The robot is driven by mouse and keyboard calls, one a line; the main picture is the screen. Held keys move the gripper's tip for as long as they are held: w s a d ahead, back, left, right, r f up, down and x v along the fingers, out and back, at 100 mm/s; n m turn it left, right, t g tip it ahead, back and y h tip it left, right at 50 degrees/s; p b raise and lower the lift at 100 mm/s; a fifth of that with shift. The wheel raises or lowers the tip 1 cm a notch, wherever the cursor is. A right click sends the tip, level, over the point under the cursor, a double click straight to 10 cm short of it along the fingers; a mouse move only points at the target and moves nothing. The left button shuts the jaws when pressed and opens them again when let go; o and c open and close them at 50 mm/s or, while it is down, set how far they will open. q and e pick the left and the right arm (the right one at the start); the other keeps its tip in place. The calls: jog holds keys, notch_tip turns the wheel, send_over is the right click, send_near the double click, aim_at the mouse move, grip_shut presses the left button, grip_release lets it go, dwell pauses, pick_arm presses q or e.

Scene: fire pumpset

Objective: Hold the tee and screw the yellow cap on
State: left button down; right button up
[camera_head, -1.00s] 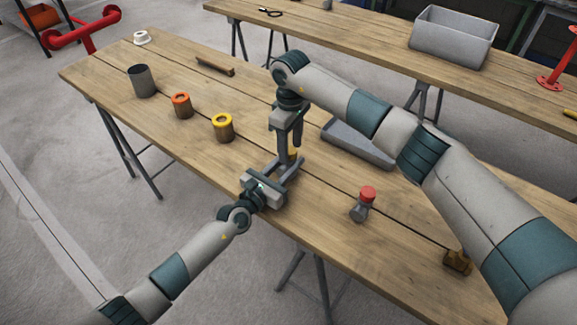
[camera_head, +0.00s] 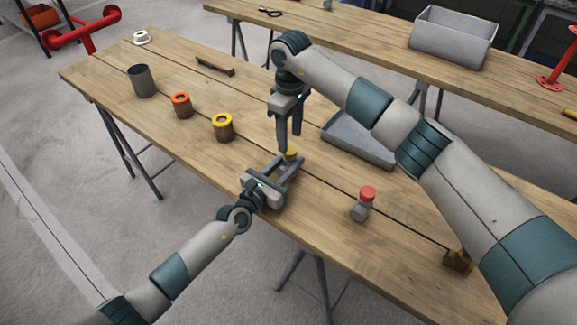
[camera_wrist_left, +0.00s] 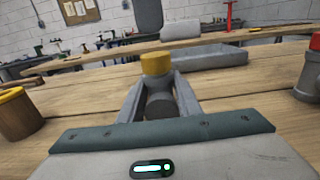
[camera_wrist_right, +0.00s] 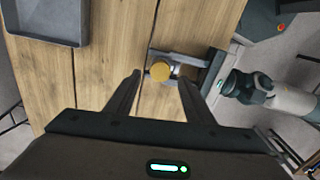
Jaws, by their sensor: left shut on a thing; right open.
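The grey tee (camera_wrist_left: 160,104) stands on the wooden table between the fingers of my left gripper (camera_wrist_left: 160,95), which is shut on it. The yellow cap (camera_wrist_left: 155,63) sits on top of the tee; I cannot tell how tightly it is seated. The cap also shows in the head view (camera_head: 291,154) and in the right wrist view (camera_wrist_right: 160,71). My right gripper (camera_wrist_right: 162,80) is open and empty, pointing down above the cap. In the head view my right gripper (camera_head: 289,148) is just over the cap, fingers apart from it.
A grey tray (camera_head: 357,143) lies right of the tee. A grey fitting with a red cap (camera_head: 367,194) stands front right. A brass-coloured part (camera_head: 458,261) is near the right edge.

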jog(key=shift+c, duration=0.3)
jog(key=n, duration=0.4)
jog(key=shift+r+n, duration=0.2)
jog(key=shift+n, duration=0.2)
jog(key=n, duration=0.4)
jog(key=shift+r+n, duration=0.25)
jog(key=shift+n, duration=0.05)
jog(key=n, duration=0.6)
jog(key=shift+a+r, duration=0.1)
jog(key=shift+r, duration=0.2)
jog(key=n, duration=0.5)
jog(key=shift+r, duration=0.2)
jog(key=n, duration=0.4)
jog(key=shift+r+n, duration=0.2)
jog(key=shift+n, duration=0.1)
jog(key=n, duration=0.4)
jog(key=shift+r+n, duration=0.2)
jog(key=shift+n, duration=0.1)
jog(key=n, duration=0.4)
jog(key=shift+r, duration=0.2)
jog(key=n, duration=0.5)
jog(key=shift+r+n, duration=0.15)
jog(key=shift+n, duration=0.25)
